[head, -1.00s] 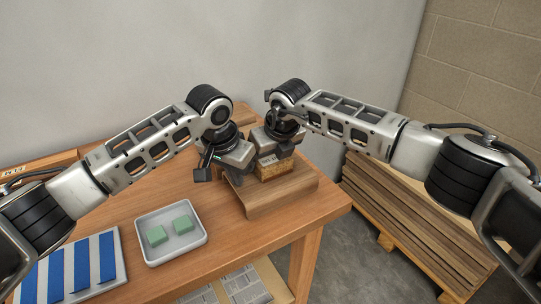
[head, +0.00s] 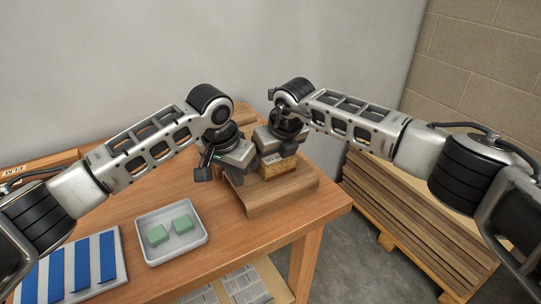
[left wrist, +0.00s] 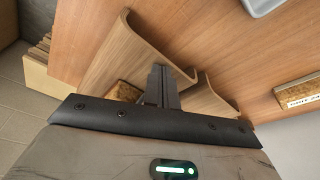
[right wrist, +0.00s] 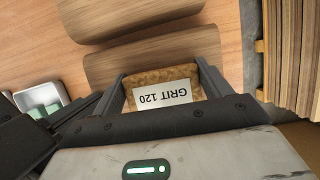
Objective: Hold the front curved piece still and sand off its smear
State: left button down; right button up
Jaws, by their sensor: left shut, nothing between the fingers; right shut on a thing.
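The front curved piece (head: 283,197) is bent brown wood lying on the table (head: 120,195); it also shows in the left wrist view (left wrist: 128,50) and right wrist view (right wrist: 105,72). My right gripper (head: 277,154) is shut on a cork sanding block (head: 281,173) with a white label, which reads GRIT 120 in the right wrist view (right wrist: 162,92). The block is over the piece and seems to touch it. My left gripper (left wrist: 163,90) is shut and empty, its tips at the piece's left part, apparently against it. I cannot see the smear.
A second curved piece (head: 243,113) is partly hidden behind the grippers. A white tray (head: 145,222) with green blocks stands front left, beside a board with blue strips (head: 54,277). Stacked planks (head: 420,215) stand on a pallet at right. Both grippers are close together.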

jog(key=shift+w+d+f, duration=0.1)
jog(key=shift+w+d, duration=0.1)
jog(key=shift+d, duration=0.15)
jog(key=shift+s+a, duration=0.5)
jog(key=shift+a, duration=0.35)
jog(key=shift+w+d, duration=0.5)
jog(key=shift+d, duration=0.35)
jog(key=shift+s+a, duration=0.5)
jog(key=shift+a, duration=0.35)
dwell(0.5)
jog(key=shift+w+d+r, duration=0.25)
jog(key=shift+d+r, duration=0.2)
jog(key=shift+r, duration=0.75)
jog(key=shift+w+d+r, duration=0.3)
jog(key=shift+d+r, duration=0.15)
jog(key=shift+r, duration=0.8)
jog(key=shift+w+d+r, duration=0.25)
jog(key=shift+d+r, duration=0.2)
jog(key=shift+r, duration=0.75)
